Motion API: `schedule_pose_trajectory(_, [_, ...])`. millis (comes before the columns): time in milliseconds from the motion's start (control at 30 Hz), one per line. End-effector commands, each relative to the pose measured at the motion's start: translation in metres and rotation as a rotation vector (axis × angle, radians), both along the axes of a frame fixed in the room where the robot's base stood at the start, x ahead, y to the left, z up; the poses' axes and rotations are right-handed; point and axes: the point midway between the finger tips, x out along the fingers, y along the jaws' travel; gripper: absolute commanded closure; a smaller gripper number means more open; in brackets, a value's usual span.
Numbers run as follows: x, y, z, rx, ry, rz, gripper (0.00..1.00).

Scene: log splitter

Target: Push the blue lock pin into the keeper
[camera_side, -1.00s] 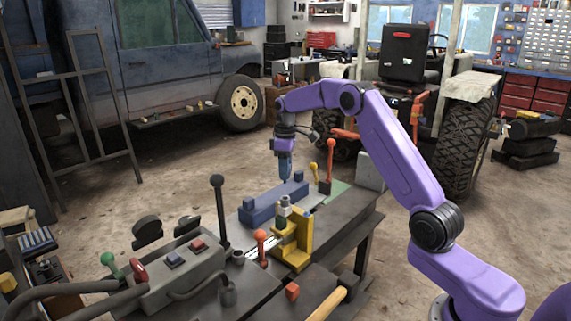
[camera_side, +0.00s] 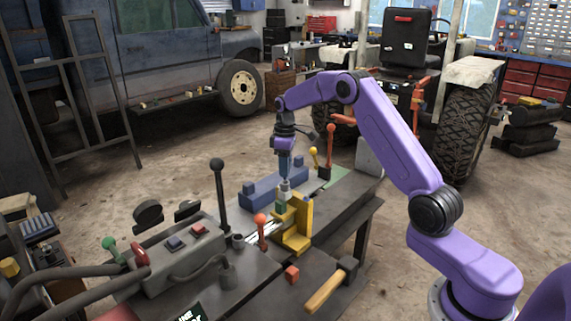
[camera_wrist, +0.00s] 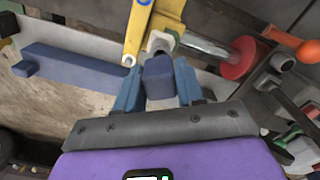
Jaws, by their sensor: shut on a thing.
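My gripper (camera_side: 285,176) points down over the bench, just above the yellow bracket. In the wrist view its two blue fingers (camera_wrist: 158,92) stand on either side of a blue block (camera_wrist: 158,72), which looks like the head of the blue lock pin. They are shut on it. A grey round part (camera_wrist: 159,42) lies directly beyond the block, against the yellow bracket (camera_wrist: 151,18). The bracket also stands upright in the side view (camera_side: 299,226). Which part is the keeper, and how deep the pin sits, I cannot tell.
A long blue bar (camera_side: 262,193) lies behind the bracket. An orange-knobbed lever (camera_side: 261,220) stands to the left, and red-knobbed (camera_side: 331,130) and yellow-knobbed (camera_side: 314,152) levers stand behind. A hammer (camera_side: 330,287) lies in front. A red disc (camera_wrist: 240,58) is beside the grey part.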

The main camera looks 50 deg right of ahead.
Motion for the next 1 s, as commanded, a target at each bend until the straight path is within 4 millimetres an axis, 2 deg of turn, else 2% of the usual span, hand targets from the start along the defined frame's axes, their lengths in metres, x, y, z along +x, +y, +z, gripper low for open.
schedule_pose_trajectory(1000, [0.000,0.000,-0.027,0.000,0.001,0.000,0.93])
